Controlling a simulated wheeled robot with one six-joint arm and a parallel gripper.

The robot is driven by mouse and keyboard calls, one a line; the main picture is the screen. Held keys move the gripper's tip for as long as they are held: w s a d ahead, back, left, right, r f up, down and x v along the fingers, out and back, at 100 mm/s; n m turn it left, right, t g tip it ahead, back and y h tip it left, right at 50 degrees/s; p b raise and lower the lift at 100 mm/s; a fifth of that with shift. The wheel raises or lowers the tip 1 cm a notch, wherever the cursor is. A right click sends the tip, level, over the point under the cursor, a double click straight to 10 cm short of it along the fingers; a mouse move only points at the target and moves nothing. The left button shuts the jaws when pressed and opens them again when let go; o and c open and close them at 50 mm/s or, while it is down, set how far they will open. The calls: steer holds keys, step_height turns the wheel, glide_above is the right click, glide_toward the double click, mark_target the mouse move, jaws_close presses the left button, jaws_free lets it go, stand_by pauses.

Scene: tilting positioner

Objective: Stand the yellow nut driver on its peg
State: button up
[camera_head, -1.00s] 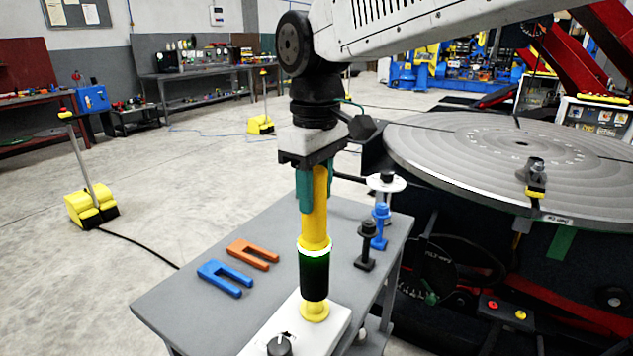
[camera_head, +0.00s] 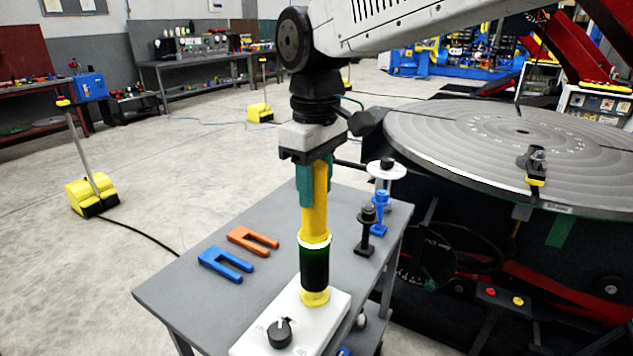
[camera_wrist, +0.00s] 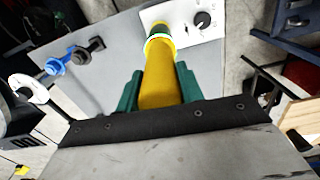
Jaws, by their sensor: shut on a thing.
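The yellow nut driver (camera_head: 315,215) is a long yellow shaft with a pale ring and a dark sleeve below it. My gripper (camera_head: 314,190) has its green fingers shut on the upper yellow part. The driver is nearly upright, with its lower end at a yellow flanged foot (camera_head: 315,298) on the white box (camera_head: 262,338). No peg shows separately, and I cannot tell whether the driver is seated. In the wrist view, the yellow shaft (camera_wrist: 160,80) lies between the fingers of my gripper (camera_wrist: 160,88) and runs toward the white box (camera_wrist: 190,22).
A black knob (camera_head: 279,333) sits on the box's near end. Orange (camera_head: 252,240) and blue (camera_head: 225,264) forked pieces lie on the grey table (camera_head: 185,290) to the left. Black (camera_head: 366,235) and blue (camera_head: 379,215) upright pieces stand right. A round positioner table (camera_head: 460,150) is beyond.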

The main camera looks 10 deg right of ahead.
mark_target(315, 164)
steer(key=shift+f, duration=1.55)
steer(key=o, duration=1.7)
steer(key=shift+c, duration=0.2)
steer(key=shift+r, duration=3.5)
